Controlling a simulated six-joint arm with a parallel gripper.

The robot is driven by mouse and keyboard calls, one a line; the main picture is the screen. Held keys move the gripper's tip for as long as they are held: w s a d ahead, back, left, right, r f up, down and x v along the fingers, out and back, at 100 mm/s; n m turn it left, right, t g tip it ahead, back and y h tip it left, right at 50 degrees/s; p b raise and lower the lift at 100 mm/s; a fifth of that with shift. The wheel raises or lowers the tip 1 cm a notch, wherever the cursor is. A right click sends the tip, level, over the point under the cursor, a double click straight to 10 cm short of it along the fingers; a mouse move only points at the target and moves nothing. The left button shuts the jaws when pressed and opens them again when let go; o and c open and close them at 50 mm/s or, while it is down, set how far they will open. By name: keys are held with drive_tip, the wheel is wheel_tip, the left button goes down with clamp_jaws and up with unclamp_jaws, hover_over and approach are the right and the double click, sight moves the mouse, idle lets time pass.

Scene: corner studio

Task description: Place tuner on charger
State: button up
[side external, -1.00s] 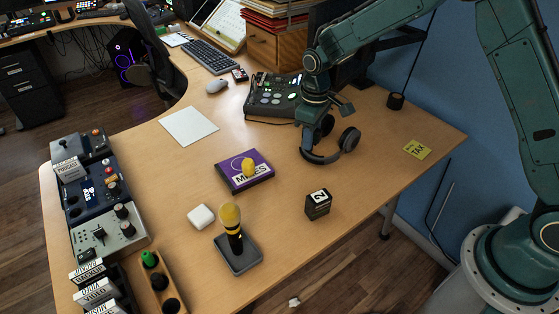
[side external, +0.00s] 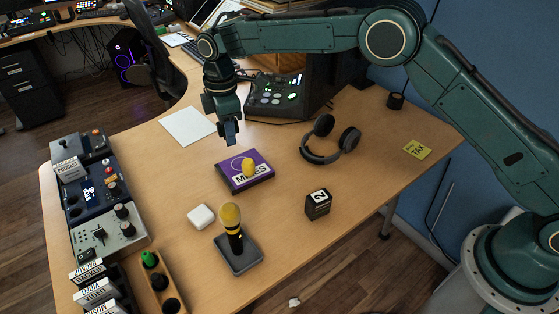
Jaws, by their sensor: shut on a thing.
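My gripper (side external: 228,122) is shut on a small dark blue-grey thing, the tuner (side external: 231,133), which hangs at its fingertips. Its details are too small to read. The gripper holds it above the desk, just behind the purple box in the picture. A small white rounded-square pad (side external: 201,217), which looks like the charger, lies flat on the desk, below and left of the gripper. Its top is bare. The tuner is well apart from the pad.
A purple box (side external: 232,180) with a yellow piece on top lies between gripper and pad. A yellow-topped microphone (side external: 232,222) stands on a dark base (side external: 238,262). Headphones (side external: 325,156) and a black cube (side external: 318,205) are right; audio modules (side external: 92,190) line the left.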

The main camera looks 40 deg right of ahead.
sight(200, 214)
drive_tip(key=s+a+r+n, duration=0.2)
drive_tip(key=a+r+n, duration=0.2)
drive_tip(key=a+n, duration=0.3)
drive_tip(key=shift+s+a, duration=0.15)
drive_tip(key=shift+a, duration=2.55)
drive_tip(key=shift+f, duration=0.1)
wheel_tip(200, 214, down, 20)
drive_tip(key=shift+f, duration=0.1)
drive_tip(key=o, duration=0.9)
drive_tip(key=shift+o, duration=0.2)
wheel_tip(200, 214, up, 12)
